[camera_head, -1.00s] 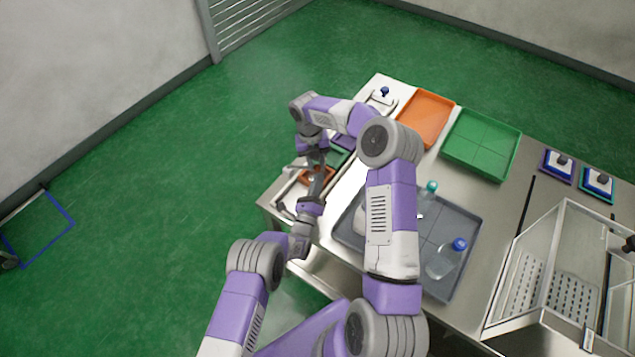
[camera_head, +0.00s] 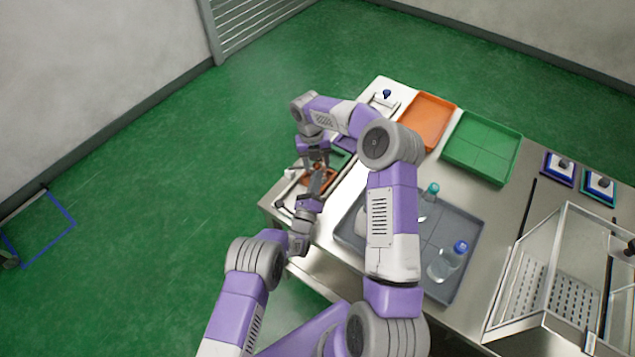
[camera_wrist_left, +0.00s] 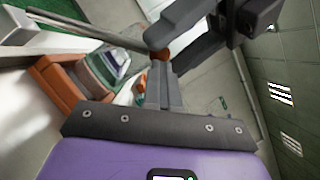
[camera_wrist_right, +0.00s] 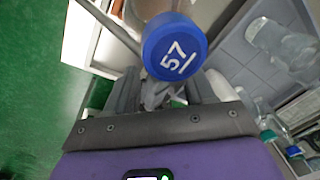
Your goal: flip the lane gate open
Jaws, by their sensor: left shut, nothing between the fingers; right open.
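An orange-brown block with a trough (camera_wrist_left: 62,88) lies left of my left gripper in the left wrist view. It shows partly in the head view (camera_head: 327,178), at the table's left end. I cannot tell which part is the lane gate. My left gripper (camera_wrist_left: 160,72) is shut and empty; a small orange-red knob (camera_wrist_left: 160,54) shows at its tips, contact unclear. My right gripper (camera_wrist_right: 166,90) is open, pointing down beside the left one in the head view (camera_head: 318,160). A round blue cap marked 57 (camera_wrist_right: 174,46) is in front of its fingers; what carries it is hidden.
An orange tray (camera_head: 428,120), a green tray (camera_head: 482,148) and a clear-walled box (camera_head: 560,265) stand farther right. My two grippers are close together, leaving little room between them.

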